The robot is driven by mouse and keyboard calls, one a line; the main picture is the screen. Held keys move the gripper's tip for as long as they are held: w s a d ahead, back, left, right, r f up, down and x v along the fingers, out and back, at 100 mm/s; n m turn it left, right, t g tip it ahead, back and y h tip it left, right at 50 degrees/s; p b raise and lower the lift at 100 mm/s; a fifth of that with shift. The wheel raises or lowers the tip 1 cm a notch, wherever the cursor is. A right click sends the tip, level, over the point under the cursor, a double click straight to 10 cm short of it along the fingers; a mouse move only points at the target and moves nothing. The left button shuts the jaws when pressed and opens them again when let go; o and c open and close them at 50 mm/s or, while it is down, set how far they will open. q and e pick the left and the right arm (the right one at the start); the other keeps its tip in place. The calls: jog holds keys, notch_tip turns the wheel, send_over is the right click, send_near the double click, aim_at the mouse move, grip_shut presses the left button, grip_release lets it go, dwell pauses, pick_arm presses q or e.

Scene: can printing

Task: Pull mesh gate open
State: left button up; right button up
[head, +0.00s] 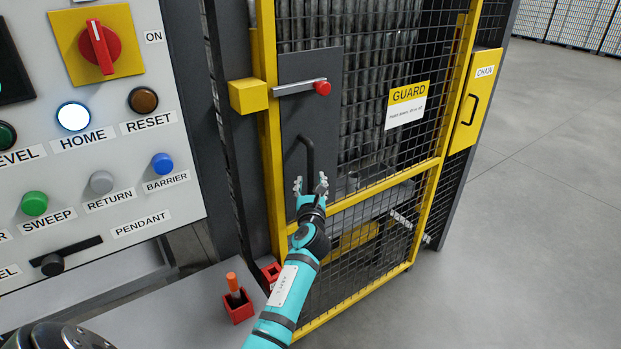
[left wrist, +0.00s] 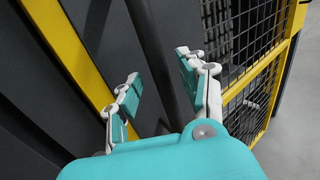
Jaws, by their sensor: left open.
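The mesh gate is a yellow frame (head: 384,186) with black wire mesh, standing upright in the head view. A dark plate (head: 297,122) on its left side carries a black vertical pull handle (head: 306,147). My left gripper (head: 311,183) is open at the handle's lower part. In the left wrist view the dark handle bar (left wrist: 158,62) runs between the parted fingers (left wrist: 158,78), with no clear contact. My right gripper is out of view.
A control panel (head: 90,190) with buttons and a red rotary switch (head: 99,46) stands at left. Below it, a grey ledge (head: 175,320) holds a red holder (head: 239,309) with an orange-topped item. Open grey floor (head: 540,220) lies to the right.

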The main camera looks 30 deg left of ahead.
pick_arm(q)
jog(key=shift+x, duration=1.3)
grip_shut()
jog(key=shift+f, duration=0.15)
